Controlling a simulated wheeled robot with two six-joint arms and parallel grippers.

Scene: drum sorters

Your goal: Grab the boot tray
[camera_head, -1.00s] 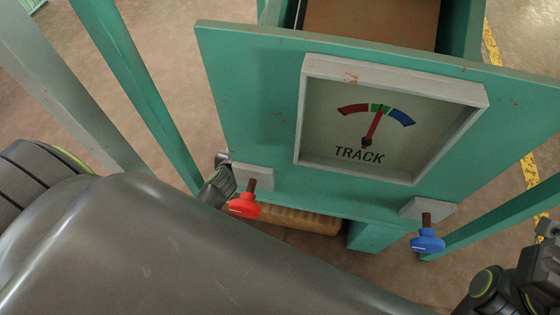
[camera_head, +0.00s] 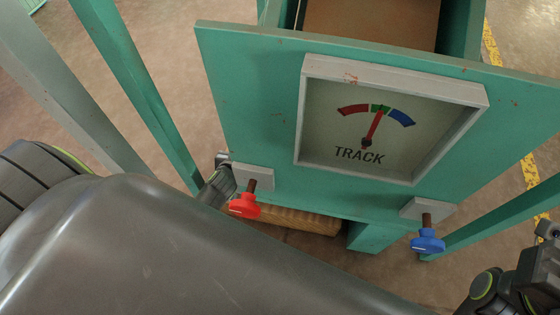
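I cannot pick out a boot tray for certain. A brown, ribbed thing (camera_head: 292,219) lies low behind the red knob, partly hidden by the green panel and my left arm. My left arm fills the lower left. A small part of what looks like my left gripper (camera_head: 217,182) shows beside the left knob mount, and its fingertips are mostly hidden. Part of my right arm or gripper shows at the lower right edge, with its fingers not clear.
A green panel (camera_head: 240,110) carries a TRACK dial (camera_head: 370,125), its needle near the green band. A red knob (camera_head: 244,206) and a blue knob (camera_head: 427,241) stick out below. Green legs stand at both sides. A yellow floor line (camera_head: 530,170) runs at the right.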

